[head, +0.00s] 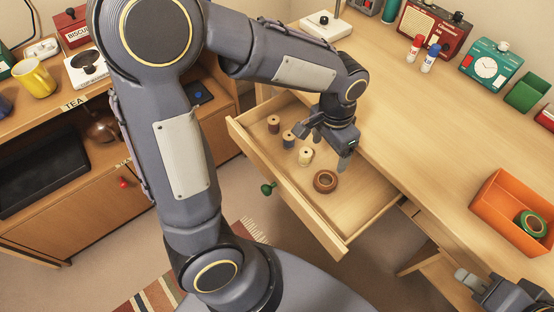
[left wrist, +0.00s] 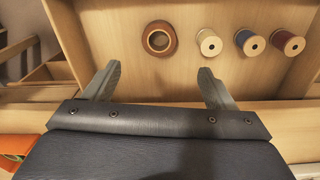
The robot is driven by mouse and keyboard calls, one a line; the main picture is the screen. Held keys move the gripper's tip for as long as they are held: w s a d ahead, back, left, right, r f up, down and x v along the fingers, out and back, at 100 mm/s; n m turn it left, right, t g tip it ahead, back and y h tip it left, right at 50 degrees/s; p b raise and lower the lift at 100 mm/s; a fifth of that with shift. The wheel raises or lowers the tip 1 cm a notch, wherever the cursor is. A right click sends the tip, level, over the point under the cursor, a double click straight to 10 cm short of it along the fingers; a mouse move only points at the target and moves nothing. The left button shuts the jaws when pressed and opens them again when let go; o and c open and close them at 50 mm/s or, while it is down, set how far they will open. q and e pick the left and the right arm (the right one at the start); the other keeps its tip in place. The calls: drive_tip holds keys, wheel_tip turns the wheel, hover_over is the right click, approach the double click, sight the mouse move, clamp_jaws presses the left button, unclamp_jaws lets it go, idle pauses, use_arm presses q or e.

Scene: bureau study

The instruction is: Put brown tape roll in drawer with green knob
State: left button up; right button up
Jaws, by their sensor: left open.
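The brown tape roll (head: 325,181) lies flat on the floor of the pulled-out drawer (head: 343,240) with the green knob (head: 268,188). It also shows in the left wrist view (left wrist: 160,38), past my fingertips. My left gripper (head: 328,150) is over the drawer, apart from the roll, with its fingers spread and nothing between them; they show in the left wrist view (left wrist: 158,84). My right gripper (head: 478,290) shows only in part at the lower right of the head view, and its jaw state is unclear.
Several thread spools (head: 289,139) stand in a row in the drawer beside the roll. An orange tray (head: 487,207) with a green tape roll (head: 531,223) sits on the desk (head: 420,130) at right. The desk middle is clear.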

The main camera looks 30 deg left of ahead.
use_arm(q)
drive_tip(key=s+a+r+n+t+h, duration=0.1)
drive_tip(key=s+a+r+n+t, duration=0.1)
drive_tip(key=s, duration=0.6)
drive_tip(key=s+a+r+n+t+h, duration=0.2)
drive_tip(key=s+a+r+n+t, duration=0.1)
drive_tip(key=s, duration=0.4)
drive_tip(key=a+r+n, duration=0.1)
drive_tip(key=a+n, duration=0.1)
drive_tip(key=shift+s+a+r, duration=0.4)
wheel_tip(320, 180, up, 11)
drive_tip(key=p, duration=1.1)
